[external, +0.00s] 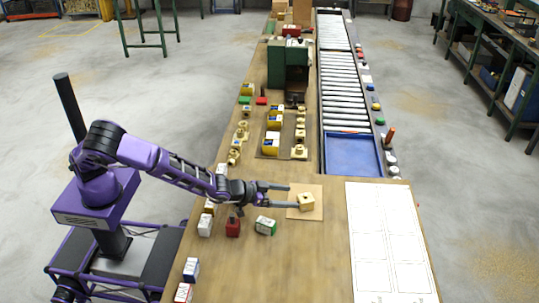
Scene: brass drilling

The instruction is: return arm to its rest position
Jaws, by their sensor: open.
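My gripper (291,195) is open, at the end of the purple arm stretched out to the right over the wooden bench. Its two fingers point right, level and low above the bench. A brass block (307,201) with a dark hole sits on a tan square pad (314,211), just right of the fingertips. From this angle I cannot tell whether the fingers reach the block or stop short of it.
Red block (233,228), green-and-white box (265,225) and other small boxes lie near the arm. A green machine (288,65), a tray of brass parts (272,150), a roller conveyor (337,75) and a blue tray (350,152) stand farther back. White sheets (390,240) cover the right.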

